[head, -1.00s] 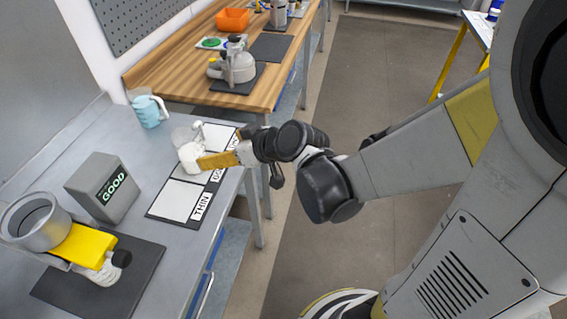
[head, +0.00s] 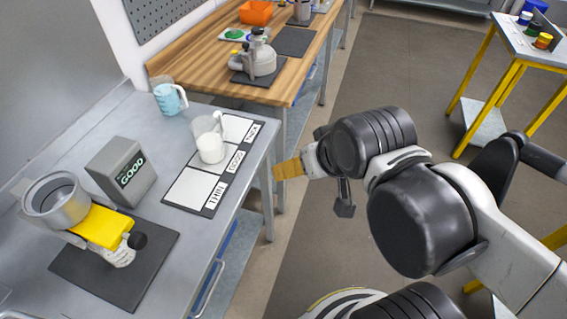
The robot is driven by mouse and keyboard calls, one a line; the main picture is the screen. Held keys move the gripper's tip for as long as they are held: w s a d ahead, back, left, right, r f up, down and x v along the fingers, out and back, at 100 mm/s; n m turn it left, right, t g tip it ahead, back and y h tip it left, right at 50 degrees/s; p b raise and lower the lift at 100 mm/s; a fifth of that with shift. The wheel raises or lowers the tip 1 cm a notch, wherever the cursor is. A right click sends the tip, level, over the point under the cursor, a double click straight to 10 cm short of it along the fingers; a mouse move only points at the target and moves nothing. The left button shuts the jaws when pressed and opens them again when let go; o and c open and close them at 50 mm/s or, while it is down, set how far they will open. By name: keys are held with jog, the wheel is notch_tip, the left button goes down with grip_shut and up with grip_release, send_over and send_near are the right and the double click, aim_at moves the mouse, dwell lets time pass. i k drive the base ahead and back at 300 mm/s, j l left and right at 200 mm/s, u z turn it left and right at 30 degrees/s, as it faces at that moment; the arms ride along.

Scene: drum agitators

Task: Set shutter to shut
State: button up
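A grey cup in a yellow holder (head: 101,227) stands on a dark mat at the left of the grey bench. A black knob (head: 137,240) sits at the holder's right end, above a pale ribbed part (head: 121,257). I cannot make out a shutter or its position for certain.
A clear beaker of white liquid (head: 211,150) stands on the middle of a card marked THIN, GOOD and THICK. A grey box reading GOOD (head: 124,172) and a blue jug (head: 170,98) stand nearby.

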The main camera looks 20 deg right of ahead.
aim_at(106, 228)
jog(key=u, duration=1.6)
